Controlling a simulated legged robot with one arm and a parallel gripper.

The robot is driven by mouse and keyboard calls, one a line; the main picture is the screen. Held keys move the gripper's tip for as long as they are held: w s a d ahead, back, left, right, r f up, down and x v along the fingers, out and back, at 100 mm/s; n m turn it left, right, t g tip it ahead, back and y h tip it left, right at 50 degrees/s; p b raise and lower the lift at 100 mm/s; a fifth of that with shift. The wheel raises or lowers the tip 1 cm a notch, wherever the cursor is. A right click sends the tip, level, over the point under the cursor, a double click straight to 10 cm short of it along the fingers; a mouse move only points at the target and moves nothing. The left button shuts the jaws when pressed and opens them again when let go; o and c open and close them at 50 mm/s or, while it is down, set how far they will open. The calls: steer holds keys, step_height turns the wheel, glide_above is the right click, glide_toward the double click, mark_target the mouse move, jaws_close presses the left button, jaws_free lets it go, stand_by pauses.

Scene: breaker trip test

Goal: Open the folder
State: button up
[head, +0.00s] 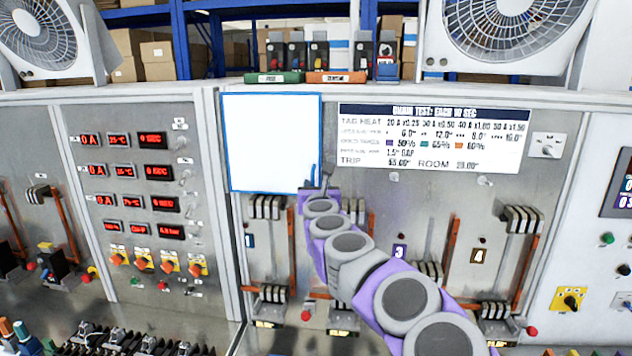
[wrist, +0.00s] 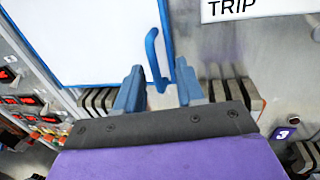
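The folder looks like a white panel with a blue border (head: 270,142), mounted upright on the grey test wall at centre left. In the wrist view it fills the upper left (wrist: 80,35). A blue handle (wrist: 153,55) stands at its lower right edge. My gripper (wrist: 158,92) is open, with its two blue fingers apart on either side of the handle's lower end. I cannot tell whether a finger touches the handle. In the head view my gripper (head: 318,187) is at the panel's lower right corner, partly hidden by my arm.
A white chart (head: 433,137) is right of the panel. Breaker contacts (head: 265,207) and orange bars (head: 447,250) line the wall below. Red displays and knobs (head: 140,200) are at left. Fans (head: 515,25) and small coloured devices (head: 318,55) stand on top.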

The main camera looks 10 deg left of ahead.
mark_target(313, 182)
steer(key=shift+w+a+f, duration=0.15)
steer(key=shift+w+a, duration=0.35)
steer(key=shift+w, duration=0.2)
steer(key=shift+w+p, duration=0.5)
steer(key=shift+w, duration=0.2)
steer(key=shift+a, duration=0.35)
steer(key=c, duration=0.6)
steer(key=shift+d, duration=0.2)
jaws_close()
